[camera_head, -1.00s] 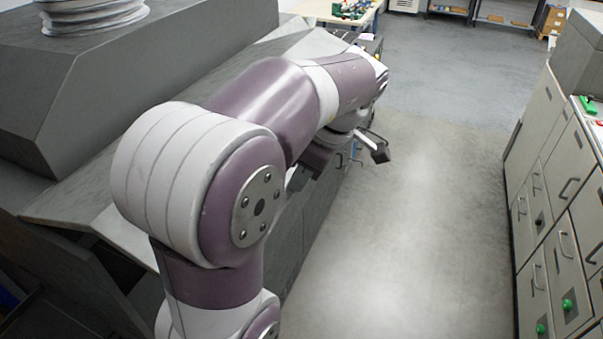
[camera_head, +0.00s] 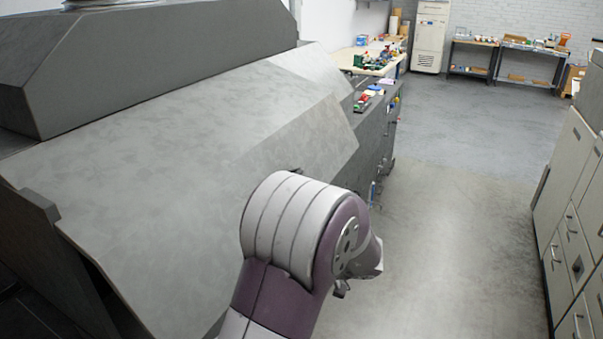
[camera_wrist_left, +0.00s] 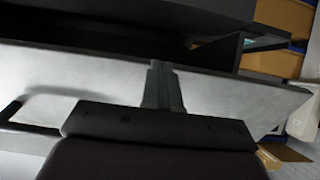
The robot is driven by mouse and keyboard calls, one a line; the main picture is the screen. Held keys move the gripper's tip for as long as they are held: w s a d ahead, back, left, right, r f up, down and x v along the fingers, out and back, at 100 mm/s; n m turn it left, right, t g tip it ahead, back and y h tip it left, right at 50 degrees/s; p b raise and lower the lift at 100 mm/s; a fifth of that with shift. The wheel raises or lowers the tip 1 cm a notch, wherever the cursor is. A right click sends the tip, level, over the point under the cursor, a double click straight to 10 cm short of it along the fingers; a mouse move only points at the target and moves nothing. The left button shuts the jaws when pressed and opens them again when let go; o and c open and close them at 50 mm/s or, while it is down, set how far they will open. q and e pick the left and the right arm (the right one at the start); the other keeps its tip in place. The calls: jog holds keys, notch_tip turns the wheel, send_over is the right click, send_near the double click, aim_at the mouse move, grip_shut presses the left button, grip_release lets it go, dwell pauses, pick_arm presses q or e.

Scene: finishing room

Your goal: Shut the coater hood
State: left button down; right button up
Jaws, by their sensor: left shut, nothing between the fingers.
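The coater hood (camera_head: 190,150) is the broad grey slanted panel across the left of the head view, below a dark upper housing. A dark side plate (camera_head: 38,208) shows at its left end; I cannot tell how far the hood stands open. My left arm is bent in front of the hood's lower right part, and its gripper is hidden there. In the left wrist view my left gripper (camera_wrist_left: 163,85) is shut and empty, its fingers in front of a pale grey panel (camera_wrist_left: 80,80). A dark bar handle (camera_wrist_left: 11,110) is at left. Contact is unclear. My right gripper is not in view.
A dark cabinet (camera_head: 375,135) with small items on top continues beyond the hood, with a light worktable (camera_head: 345,58) behind it. Grey drawer units (camera_head: 570,215) line the right side. The floor (camera_head: 450,220) between is clear.

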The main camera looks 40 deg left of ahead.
pick_arm(q)
jog(key=s+a+f+y+b, duration=0.1)
jog(key=a+f+y+b, duration=0.1)
jog(key=a+f+b, duration=0.4)
jog(key=s+a+f+g+y+b, duration=0.1)
jog(key=s+a+f+y+b, duration=0.1)
jog(key=a+f+b, duration=0.4)
notch_tip(320, 180, down, 3)
jog(key=shift+a+r+y, duration=0.2)
jog(key=shift+a+y, duration=0.2)
jog(key=shift+a, duration=0.25)
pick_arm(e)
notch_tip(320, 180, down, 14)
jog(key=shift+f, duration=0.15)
pick_arm(q)
jog(key=shift+s, duration=0.1)
